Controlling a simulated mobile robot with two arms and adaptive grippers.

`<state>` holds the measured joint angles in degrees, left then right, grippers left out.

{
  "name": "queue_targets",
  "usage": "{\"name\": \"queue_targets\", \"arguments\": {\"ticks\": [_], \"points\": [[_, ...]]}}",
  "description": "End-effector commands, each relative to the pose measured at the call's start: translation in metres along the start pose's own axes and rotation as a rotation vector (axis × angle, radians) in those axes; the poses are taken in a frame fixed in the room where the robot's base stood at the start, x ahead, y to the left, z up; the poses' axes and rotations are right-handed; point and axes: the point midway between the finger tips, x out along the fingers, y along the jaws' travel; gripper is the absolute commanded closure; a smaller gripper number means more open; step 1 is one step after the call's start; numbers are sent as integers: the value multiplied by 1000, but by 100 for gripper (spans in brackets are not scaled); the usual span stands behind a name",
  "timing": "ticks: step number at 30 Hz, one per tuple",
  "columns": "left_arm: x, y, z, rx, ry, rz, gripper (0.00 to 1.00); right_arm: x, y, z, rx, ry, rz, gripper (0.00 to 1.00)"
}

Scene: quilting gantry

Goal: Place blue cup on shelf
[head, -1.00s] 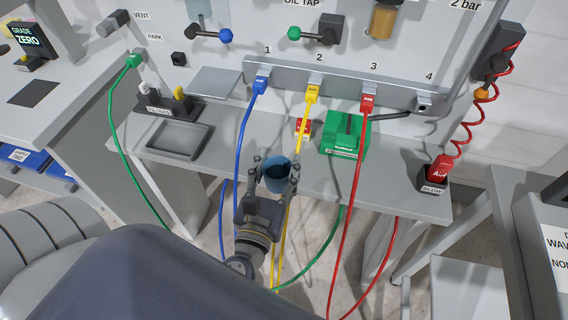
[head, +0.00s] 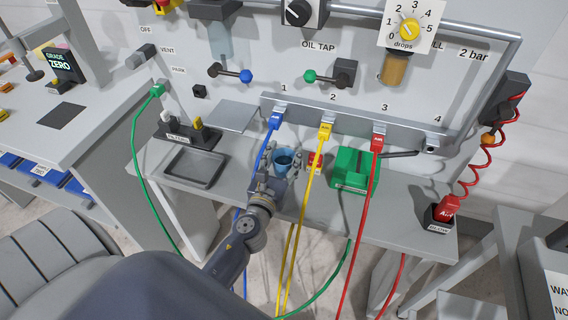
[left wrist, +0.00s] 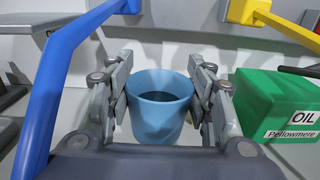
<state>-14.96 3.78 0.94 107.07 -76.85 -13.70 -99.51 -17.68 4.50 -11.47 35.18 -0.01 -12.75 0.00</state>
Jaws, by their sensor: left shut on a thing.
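The blue cup (head: 283,158) is upright, with its open mouth up. My left gripper (head: 284,167) is shut on it, with a finger on either side. The cup also shows in the left wrist view (left wrist: 160,108), between the two fingers (left wrist: 160,98). In the head view it is in front of the panel, over the long grey shelf (head: 225,180). I cannot tell whether its base touches the shelf. A smaller grey plate (head: 234,116) juts out below the panel, to the left. My right gripper is not in view.
The blue hose (head: 266,158) passes close left of the gripper, and the yellow hose (head: 303,190) hangs to its right. A green oil box (head: 350,183) and a red item (head: 315,161) are right of the cup. A dark-rimmed tray (head: 194,168) lies left.

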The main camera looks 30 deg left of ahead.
Motion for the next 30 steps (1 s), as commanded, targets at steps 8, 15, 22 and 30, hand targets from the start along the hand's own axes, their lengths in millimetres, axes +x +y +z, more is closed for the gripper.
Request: {"name": "queue_targets", "arguments": {"ticks": [8,15,22,30], "points": [[0,0,-31,-1,0,1,75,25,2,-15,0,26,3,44],[0,0,-29,-1,0,1,75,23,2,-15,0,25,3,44],[-1,0,-32,0,1,0,32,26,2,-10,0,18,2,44],[-1,0,-32,0,1,1,32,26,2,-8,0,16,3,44]]}}
